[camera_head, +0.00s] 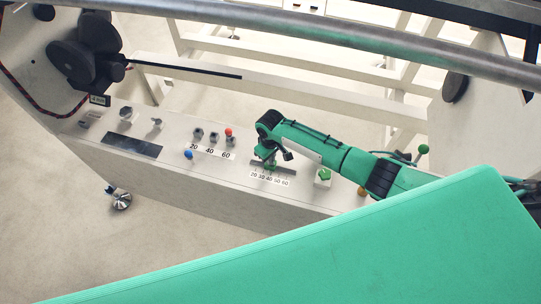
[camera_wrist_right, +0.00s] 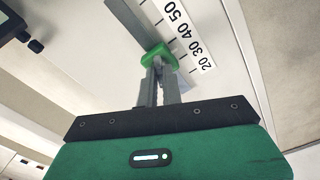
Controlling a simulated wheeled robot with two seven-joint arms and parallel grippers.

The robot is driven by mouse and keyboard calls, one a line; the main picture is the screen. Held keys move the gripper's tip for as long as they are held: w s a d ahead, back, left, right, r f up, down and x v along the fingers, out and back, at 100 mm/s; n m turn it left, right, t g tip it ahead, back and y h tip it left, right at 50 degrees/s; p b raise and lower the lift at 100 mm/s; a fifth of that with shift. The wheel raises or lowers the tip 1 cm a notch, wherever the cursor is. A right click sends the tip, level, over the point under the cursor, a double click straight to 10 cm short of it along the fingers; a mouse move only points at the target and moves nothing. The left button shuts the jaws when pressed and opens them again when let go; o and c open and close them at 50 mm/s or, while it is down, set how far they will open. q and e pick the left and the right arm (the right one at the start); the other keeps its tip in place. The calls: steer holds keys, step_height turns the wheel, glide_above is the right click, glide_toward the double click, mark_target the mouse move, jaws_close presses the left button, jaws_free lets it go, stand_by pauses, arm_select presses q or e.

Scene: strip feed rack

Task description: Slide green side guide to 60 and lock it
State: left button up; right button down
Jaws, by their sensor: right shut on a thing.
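The green side guide (camera_wrist_right: 157,54) sits on a grey rail in the right wrist view, beside a white scale (camera_wrist_right: 187,33) whose numbers 20 to 50 show there. It stands near the 30 to 40 part of the scale; the exact mark cannot be told. My right gripper (camera_wrist_right: 158,88) is shut on the guide. In the head view the right gripper (camera_head: 270,163) reaches down onto the panel just above the scale (camera_head: 270,179), marked 20 to 60, and largely hides the guide. My left gripper is not in view.
The light panel (camera_head: 230,190) also carries a green knob (camera_head: 324,175) on a white block, an orange knob (camera_head: 362,190), and a blue knob (camera_head: 188,154) and red knob (camera_head: 229,131) by another 20-40-60 scale. A metal bar (camera_head: 330,40) crosses above.

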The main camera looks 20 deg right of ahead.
steer(key=shift+n, duration=0.7)
steer(key=c, duration=1.6)
jaws_free()
steer(key=shift+o, duration=0.2)
steer(key=shift+r, duration=0.1)
step_height(320, 180, up, 14)
steer(key=b, duration=0.1)
steer(key=shift+b, duration=0.4)
steer(key=shift+f, duration=0.2)
